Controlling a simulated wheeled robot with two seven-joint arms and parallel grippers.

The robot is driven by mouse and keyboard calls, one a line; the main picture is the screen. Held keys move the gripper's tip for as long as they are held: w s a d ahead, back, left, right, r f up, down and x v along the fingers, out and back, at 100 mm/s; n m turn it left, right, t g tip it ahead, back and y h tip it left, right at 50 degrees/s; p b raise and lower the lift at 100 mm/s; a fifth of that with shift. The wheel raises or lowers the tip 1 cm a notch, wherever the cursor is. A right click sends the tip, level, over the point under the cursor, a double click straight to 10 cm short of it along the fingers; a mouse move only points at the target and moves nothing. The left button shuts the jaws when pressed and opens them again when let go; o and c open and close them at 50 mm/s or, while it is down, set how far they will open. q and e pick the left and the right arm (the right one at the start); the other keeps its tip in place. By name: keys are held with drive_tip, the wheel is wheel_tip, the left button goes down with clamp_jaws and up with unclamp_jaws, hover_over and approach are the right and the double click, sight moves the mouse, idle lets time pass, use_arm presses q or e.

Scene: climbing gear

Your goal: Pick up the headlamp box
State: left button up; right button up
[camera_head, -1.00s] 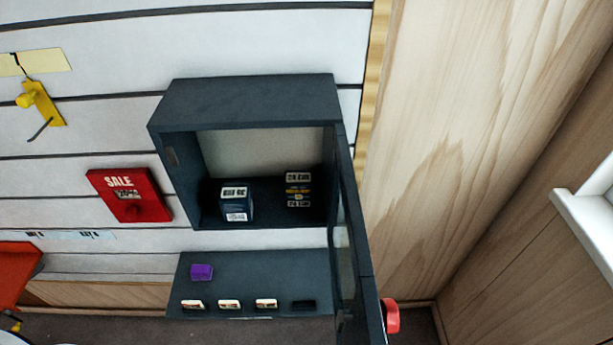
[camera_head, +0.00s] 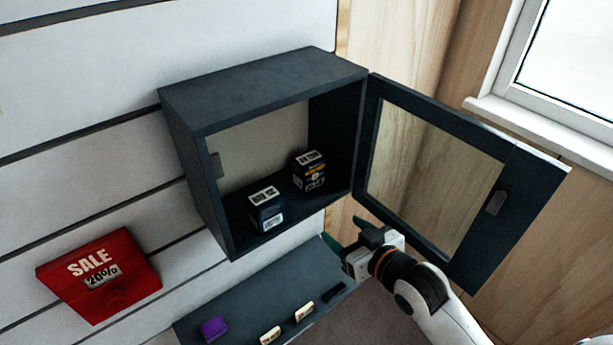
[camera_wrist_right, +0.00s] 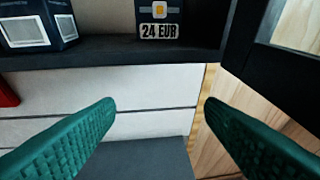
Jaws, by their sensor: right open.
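Two small boxes stand inside an open dark wall cabinet. The right one (camera_head: 309,172) is black with yellow marks and a white label on top. In the right wrist view this box (camera_wrist_right: 159,14) shows a strap-and-lamp picture and a "24 EUR" label, so it looks like the headlamp box. The left one (camera_head: 266,211) is dark blue and white; it also shows in the right wrist view (camera_wrist_right: 38,24). My right gripper (camera_head: 345,233) is open and empty, below and in front of the cabinet's lower right corner. Its green fingers (camera_wrist_right: 159,105) sit below the cabinet floor. My left gripper is not in view.
The cabinet (camera_head: 185,165) has its glass door (camera_head: 440,165) open to the right, beside my right arm. Below is a dark shelf (camera_head: 240,302) with a purple item (camera_head: 213,328) and several price tags. A red sale sign (camera_head: 98,275) hangs at left.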

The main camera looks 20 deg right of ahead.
sight(315, 166)
drive_tip(key=w+r+t, duration=0.1)
drive_tip(key=w+r, duration=0.1)
drive_tip(key=r, duration=0.1)
drive_tip(key=w+a+r+t+y, duration=0.1)
drive_tip(key=w+r, duration=0.2)
drive_tip(key=w+r+t+y+p, duration=0.1)
drive_tip(key=w+r, duration=0.1)
drive_tip(key=shift+w+a+r+n, duration=0.3)
drive_tip(key=shift+w+r+n, duration=0.05)
drive_tip(key=shift+r+n, duration=0.05)
drive_tip(key=p+x, duration=0.1)
drive_tip(key=x, duration=0.5)
drive_tip(key=shift+w+a, duration=0.1)
drive_tip(key=shift+w, duration=0.1)
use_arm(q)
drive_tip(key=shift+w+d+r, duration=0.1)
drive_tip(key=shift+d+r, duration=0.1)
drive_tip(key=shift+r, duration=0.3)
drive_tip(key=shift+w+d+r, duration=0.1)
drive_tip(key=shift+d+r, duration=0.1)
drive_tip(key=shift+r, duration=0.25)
use_arm(e)
drive_tip(key=c, duration=0.8)
drive_tip(key=shift+r, duration=0.1)
